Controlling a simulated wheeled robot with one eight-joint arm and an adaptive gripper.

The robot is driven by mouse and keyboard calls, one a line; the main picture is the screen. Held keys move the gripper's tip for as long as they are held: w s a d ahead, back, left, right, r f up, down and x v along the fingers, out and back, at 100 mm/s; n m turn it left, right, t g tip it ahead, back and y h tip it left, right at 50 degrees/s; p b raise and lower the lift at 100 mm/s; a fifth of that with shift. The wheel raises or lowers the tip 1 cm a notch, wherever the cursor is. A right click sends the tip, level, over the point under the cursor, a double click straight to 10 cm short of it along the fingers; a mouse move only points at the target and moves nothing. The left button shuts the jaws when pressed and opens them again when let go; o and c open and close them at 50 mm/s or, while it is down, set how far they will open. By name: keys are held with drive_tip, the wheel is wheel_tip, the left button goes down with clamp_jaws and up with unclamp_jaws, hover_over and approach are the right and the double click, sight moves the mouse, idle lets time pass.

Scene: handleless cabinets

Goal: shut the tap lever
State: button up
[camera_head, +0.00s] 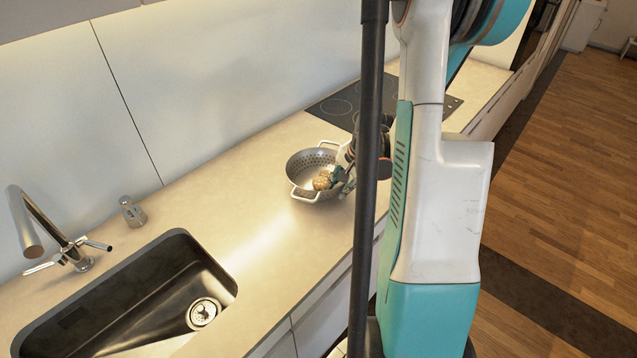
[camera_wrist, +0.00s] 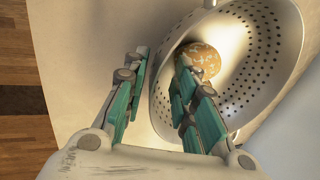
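The tap (camera_head: 45,225) stands at the back of the sink in the head view, at the far left. It has a thick chrome spout and two thin levers, one on the right (camera_head: 96,244) and one on the left (camera_head: 42,266). No water stream can be made out. My gripper (camera_head: 338,180) is far to the right of the tap, at a colander. The right finger overlaps the colander's rim in that view; touching cannot be told. The tap is not in the wrist view.
A grey colander (camera_head: 300,165) holds a round speckled brown item (camera_head: 322,180), also in the wrist view (camera_wrist: 203,58). A dark sink (camera_head: 150,290) and a small metal dispenser (camera_head: 132,212) are near the tap. A black hob (camera_head: 345,103) lies behind. The counter between sink and colander is clear.

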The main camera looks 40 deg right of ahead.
drive_tip(key=shift+r, duration=0.1)
clamp_jaws()
wheel_tip(320, 180, up, 20)
drive_tip(key=p, duration=0.4)
drive_tip(key=shift+p, duration=0.4)
